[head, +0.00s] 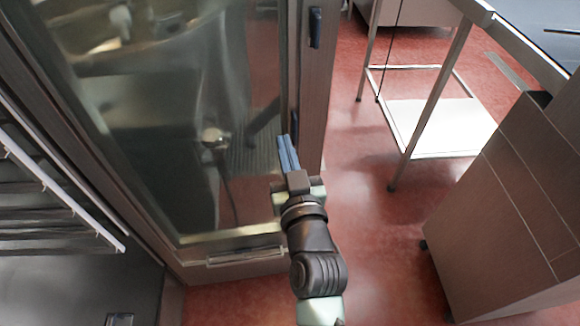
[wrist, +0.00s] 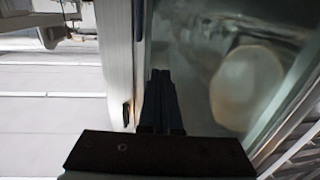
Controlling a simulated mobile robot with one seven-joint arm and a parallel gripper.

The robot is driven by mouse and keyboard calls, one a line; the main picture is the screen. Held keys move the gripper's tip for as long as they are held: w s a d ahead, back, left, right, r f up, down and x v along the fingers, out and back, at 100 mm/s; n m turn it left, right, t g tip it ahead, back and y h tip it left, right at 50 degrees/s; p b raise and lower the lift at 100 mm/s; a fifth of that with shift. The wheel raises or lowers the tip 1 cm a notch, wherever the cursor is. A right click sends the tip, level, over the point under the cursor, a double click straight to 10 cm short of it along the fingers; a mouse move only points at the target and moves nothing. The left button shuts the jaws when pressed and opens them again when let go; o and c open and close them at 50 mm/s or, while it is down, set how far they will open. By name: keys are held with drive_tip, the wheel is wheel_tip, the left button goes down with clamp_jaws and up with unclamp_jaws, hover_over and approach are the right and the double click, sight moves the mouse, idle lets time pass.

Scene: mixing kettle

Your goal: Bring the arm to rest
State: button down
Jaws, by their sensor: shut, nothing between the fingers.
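My gripper (head: 286,147) is in the middle of the head view, at the end of my arm reaching up from the bottom. Its two blue-grey fingers are together and hold nothing. It is in front of the glass door (head: 160,130) of a tall metal cabinet, near the door's right frame. I cannot tell whether the fingertips touch the glass. In the wrist view my gripper (wrist: 160,75) shows as dark, closed fingers against the glass panel (wrist: 205,60), beside the pale door frame.
A steel table with a white lower shelf (head: 440,125) stands at back right. A steel cabinet (head: 510,210) is at right. A rack (head: 45,200) is at left. Red floor (head: 375,230) is clear between door and cabinet.

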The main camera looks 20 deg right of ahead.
drive_tip(key=v, duration=0.4)
drive_tip(key=shift+r, duration=0.1)
drive_tip(key=w+a+r+n+t+y, duration=0.1)
drive_tip(key=a+r+t, duration=0.25)
drive_tip(key=r, duration=0.85)
drive_tip(key=w+a+r+n+t+y, duration=0.15)
drive_tip(key=a+r, duration=0.35)
drive_tip(key=r, duration=0.7)
drive_tip(key=s+a+r+t, duration=0.1)
drive_tip(key=s+a+r, duration=0.1)
drive_tip(key=r, duration=0.4)
drive_tip(key=s+a+r+t+y, duration=0.1)
drive_tip(key=s+a+r+t, duration=0.1)
drive_tip(key=s+r, duration=0.3)
drive_tip(key=s+a+r+t, duration=0.2)
drive_tip(key=s+a+r, duration=0.1)
drive_tip(key=r, duration=0.6)
drive_tip(key=shift+s+r, duration=0.25)
drive_tip(key=shift+s, duration=0.1)
drive_tip(key=shift+y, duration=0.25)
